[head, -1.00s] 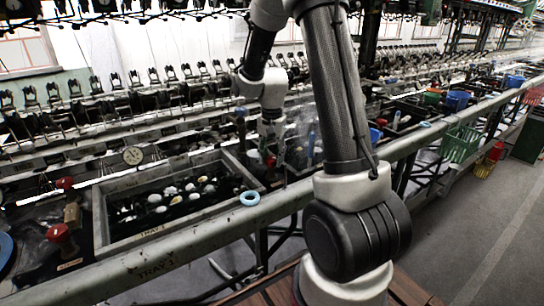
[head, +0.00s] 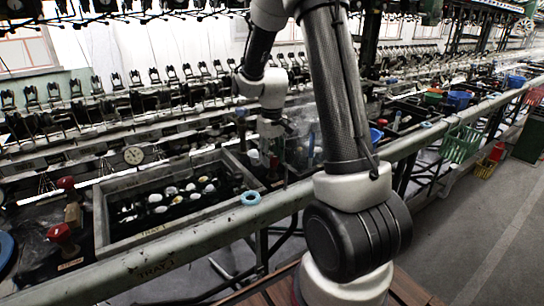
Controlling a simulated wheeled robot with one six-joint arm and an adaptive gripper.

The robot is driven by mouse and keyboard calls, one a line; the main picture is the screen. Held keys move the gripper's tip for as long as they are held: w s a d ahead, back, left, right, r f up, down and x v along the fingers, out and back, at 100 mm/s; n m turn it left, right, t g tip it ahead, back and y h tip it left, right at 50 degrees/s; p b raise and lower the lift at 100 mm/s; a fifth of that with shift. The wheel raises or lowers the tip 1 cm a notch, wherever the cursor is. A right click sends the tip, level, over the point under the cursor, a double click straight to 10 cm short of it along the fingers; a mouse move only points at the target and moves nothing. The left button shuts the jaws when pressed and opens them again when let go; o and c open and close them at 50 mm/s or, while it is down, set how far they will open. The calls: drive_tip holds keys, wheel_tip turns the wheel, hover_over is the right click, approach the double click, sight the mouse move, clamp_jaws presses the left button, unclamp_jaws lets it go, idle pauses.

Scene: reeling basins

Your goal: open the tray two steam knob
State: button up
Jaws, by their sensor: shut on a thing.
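My gripper (head: 271,150) is at the end of my arm, just beyond the right end of tray one. It is shut on a small red knob (head: 274,163), taken to be the tray two steam knob. The fingers hide most of the knob, and how far it is turned cannot be seen. Tray two's area lies to the right, largely hidden behind my arm.
Tray one (head: 128,245) holds dark water with several pale cocoons. A blue ring (head: 250,198) lies on its front right rim. Two red knobs, the upper (head: 66,183) and the lower (head: 60,232), stand at left. A long rail (head: 200,240) runs along the front.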

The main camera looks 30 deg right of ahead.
sight(272, 157)
drive_tip(key=shift+n, duration=1.1)
drive_tip(key=o, duration=1)
wheel_tip(272, 157, up, 12)
